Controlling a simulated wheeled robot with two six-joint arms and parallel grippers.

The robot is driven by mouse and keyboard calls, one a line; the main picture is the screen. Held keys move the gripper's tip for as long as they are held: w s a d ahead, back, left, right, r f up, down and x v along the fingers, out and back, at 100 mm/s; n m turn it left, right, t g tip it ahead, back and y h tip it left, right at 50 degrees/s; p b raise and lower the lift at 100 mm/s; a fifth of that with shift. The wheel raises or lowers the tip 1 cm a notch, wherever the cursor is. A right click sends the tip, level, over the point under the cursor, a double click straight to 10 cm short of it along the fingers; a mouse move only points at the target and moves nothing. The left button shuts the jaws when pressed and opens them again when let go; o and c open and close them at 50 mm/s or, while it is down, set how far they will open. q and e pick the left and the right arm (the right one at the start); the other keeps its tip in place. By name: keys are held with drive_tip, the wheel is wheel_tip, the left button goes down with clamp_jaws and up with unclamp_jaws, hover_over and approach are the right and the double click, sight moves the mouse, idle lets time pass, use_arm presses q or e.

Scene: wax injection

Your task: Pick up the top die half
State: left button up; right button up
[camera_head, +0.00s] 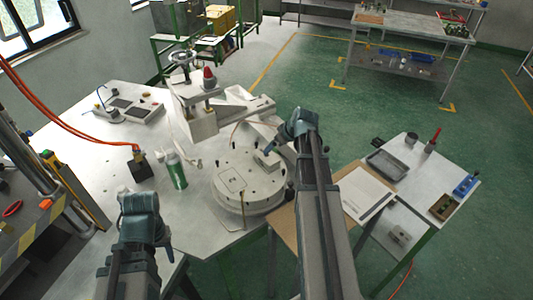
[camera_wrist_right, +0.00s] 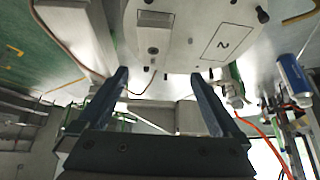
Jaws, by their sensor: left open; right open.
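A small grey metal die block (camera_head: 267,159) sits on the round white turntable (camera_head: 232,197), near its right rim. In the right wrist view the block (camera_wrist_right: 154,32) shows a round hole and lies beyond the fingertips. I cannot tell the two die halves apart. My right gripper (camera_head: 271,149) is over the turntable beside the block; in the wrist view its open fingers (camera_wrist_right: 159,74) stand wide apart with nothing between them. My left gripper (camera_head: 137,200) is over the left table, away from the turntable; its fingers are hardly visible.
The turntable has a square marked "2" (camera_wrist_right: 227,43). At right, a side table holds a grey tray (camera_head: 387,165) and a white sheet (camera_head: 363,190).

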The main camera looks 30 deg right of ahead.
drive_tip(key=d, duration=0.1)
drive_tip(key=b, duration=0.7)
approach(268, 156)
drive_tip(key=x, duration=0.3)
drive_tip(key=shift+w+a, duration=0.15)
drive_tip(key=shift+w+a+f, duration=0.1)
drive_tip(key=shift+w+f, duration=0.2)
drive_tip(key=b+x, duration=0.4)
drive_tip(key=x, duration=0.1)
drive_tip(key=shift+w+f+b, duration=0.15)
drive_tip(key=shift+b, duration=0.25)
drive_tip(key=shift+c, duration=0.2)
drive_tip(key=c, duration=1.5)
